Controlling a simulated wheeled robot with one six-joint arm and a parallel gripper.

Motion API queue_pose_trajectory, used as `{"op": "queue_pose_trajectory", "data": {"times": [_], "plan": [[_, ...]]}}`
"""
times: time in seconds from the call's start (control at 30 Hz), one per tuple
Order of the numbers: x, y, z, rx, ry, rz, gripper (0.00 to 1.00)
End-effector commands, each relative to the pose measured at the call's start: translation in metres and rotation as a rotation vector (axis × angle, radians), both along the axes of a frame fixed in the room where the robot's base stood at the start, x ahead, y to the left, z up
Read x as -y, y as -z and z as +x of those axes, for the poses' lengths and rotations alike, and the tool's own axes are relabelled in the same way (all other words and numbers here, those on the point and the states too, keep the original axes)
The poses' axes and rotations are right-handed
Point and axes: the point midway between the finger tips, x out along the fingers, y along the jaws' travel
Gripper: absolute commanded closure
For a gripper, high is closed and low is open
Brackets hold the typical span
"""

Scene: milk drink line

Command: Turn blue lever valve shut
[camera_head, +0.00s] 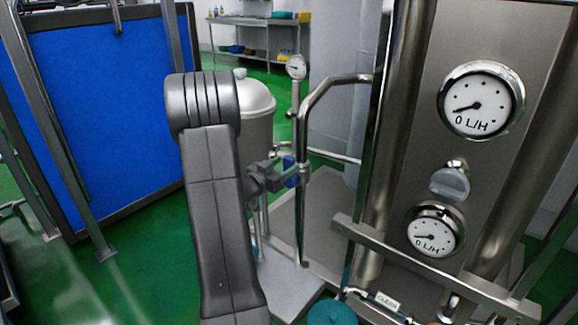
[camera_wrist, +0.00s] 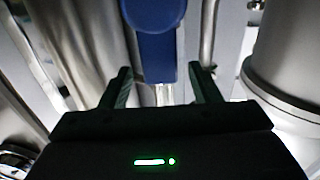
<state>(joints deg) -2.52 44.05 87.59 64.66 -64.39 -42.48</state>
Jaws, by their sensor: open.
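The blue lever valve (camera_head: 291,172) sits on the steel pipework in the middle of the head view, left of the gauge panel. In the wrist view the blue lever (camera_wrist: 156,40) hangs down from the top edge, its wide rounded part above and its narrow flat part below. My gripper (camera_wrist: 160,80) is open, one finger on each side of the lever's lower end. I cannot tell whether either finger touches it. In the head view my gripper (camera_head: 280,168) reaches the valve from the left, and its fingers are mostly hidden.
A steel panel with two round gauges (camera_head: 481,101) reading near zero stands at right. A bent steel pipe (camera_head: 318,92) and a small gauge (camera_head: 296,67) rise beside the valve. A lidded tank (camera_head: 256,110) stands behind my arm. Green floor is open at left.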

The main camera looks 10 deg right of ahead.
Motion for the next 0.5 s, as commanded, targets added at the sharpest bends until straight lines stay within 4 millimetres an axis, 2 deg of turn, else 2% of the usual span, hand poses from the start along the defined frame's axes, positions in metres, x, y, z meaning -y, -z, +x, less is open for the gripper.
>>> {"op": "queue_pose_trajectory", "data": {"times": [0.2,0.5], "plan": [[0.02,0.001,0.016,-0.001,0.001,0.001,0.44],[0.024,0.0,0.019,-0.001,-0.001,0.0,0.44]]}}
